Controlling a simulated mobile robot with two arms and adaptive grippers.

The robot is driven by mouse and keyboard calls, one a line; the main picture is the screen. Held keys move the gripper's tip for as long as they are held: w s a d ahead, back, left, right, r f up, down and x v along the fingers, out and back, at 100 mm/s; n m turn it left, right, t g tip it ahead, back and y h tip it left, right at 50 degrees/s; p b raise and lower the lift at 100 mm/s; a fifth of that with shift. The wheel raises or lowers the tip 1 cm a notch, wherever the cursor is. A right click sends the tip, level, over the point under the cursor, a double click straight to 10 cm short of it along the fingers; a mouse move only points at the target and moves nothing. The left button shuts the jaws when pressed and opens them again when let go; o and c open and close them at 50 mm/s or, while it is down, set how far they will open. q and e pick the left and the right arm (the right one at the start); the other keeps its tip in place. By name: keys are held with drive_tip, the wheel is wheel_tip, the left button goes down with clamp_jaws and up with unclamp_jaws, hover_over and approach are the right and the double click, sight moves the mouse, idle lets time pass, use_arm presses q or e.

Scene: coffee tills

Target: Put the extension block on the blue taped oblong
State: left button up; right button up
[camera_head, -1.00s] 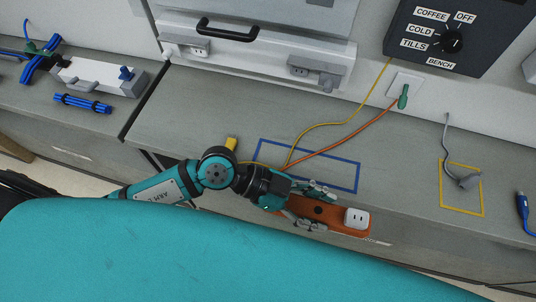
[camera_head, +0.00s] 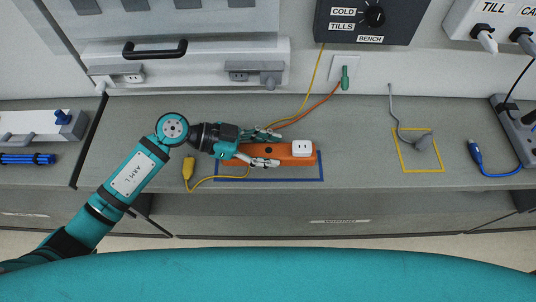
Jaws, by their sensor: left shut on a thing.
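The extension block (camera_head: 304,158) is a long orange bar with a white socket at its right end. My left gripper (camera_head: 276,148) is shut on its left and middle part, with one finger on each long side. The block lies over the blue taped oblong (camera_head: 270,180) on the grey bench and hides much of its upper part. The oblong's front line and lower corners show below the block. I cannot tell whether the block touches the bench or hangs just above it. My right gripper is not in view.
An orange cord (camera_head: 310,114) runs from the block towards a green plug (camera_head: 345,78) in the wall. A yellow cable ends in a yellow connector (camera_head: 188,168) left of the oblong. Bench between the oblong and square is clear.

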sight(268, 157)
use_arm(q)
wheel_tip(268, 157, down, 3)
drive_tip(key=shift+s, duration=0.1)
drive_tip(key=shift+f, duration=0.15)
drive_tip(key=o, duration=1.3)
drive_tip(key=shift+c, duration=0.2)
drive_tip(key=b+v, duration=0.1)
drive_tip(key=v, duration=1)
drive_tip(key=shift+a+b, duration=0.15)
drive_tip(key=shift+b, duration=0.15)
drive_tip(key=shift+a+r, duration=0.35)
drive_tip(key=shift+r, duration=0.05)
